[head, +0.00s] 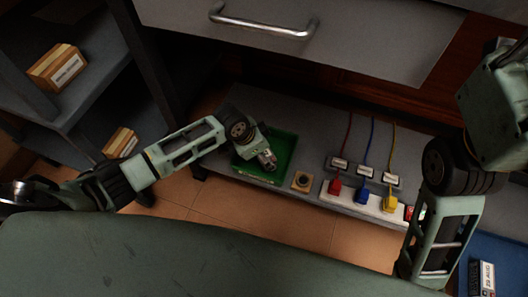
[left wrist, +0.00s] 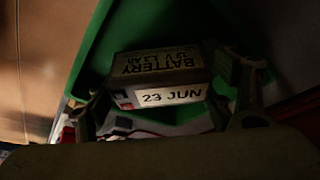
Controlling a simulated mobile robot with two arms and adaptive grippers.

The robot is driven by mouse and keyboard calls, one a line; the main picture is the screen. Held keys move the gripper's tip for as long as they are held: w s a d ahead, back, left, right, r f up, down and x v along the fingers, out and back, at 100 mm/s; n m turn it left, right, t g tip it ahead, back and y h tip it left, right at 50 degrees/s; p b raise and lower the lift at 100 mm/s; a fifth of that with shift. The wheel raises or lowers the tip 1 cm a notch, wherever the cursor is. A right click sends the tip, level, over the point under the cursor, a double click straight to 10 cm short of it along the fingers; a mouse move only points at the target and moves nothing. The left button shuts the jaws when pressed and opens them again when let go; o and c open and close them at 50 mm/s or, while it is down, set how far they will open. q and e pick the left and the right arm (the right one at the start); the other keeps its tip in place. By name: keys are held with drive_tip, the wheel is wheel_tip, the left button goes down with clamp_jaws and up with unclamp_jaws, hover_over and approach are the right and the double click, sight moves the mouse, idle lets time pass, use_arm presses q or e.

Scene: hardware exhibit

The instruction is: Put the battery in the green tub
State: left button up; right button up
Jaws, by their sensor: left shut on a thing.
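The green tub (head: 286,150) stands on a grey shelf in the middle of the head view. My left gripper (head: 267,162) points down over the tub. In the left wrist view a dark battery (left wrist: 160,62) with a white "23 JUN" label sits between the two fingers, and the gripper is shut on it. Green tub walls (left wrist: 98,45) show behind and around the battery there. The battery is mostly hidden by the gripper in the head view, and I cannot tell whether it touches the tub floor. My right gripper is not in view; only that arm shows at the right.
Right of the tub is a small tan block with a round dark top (head: 302,181). Beyond it are red (head: 335,187), blue (head: 362,191) and yellow plugs (head: 390,200) with cables. A blue surface (head: 510,255) holds a dark labelled block (head: 482,279). A drawer handle (head: 262,27) juts above.

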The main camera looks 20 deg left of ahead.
use_arm(q)
drive_tip(key=shift+f, duration=0.4)
idle(0.3)
drive_tip(key=o, duration=1.6)
drive_tip(key=shift+o, duration=0.9)
drive_tip(key=shift+s+f, duration=0.1)
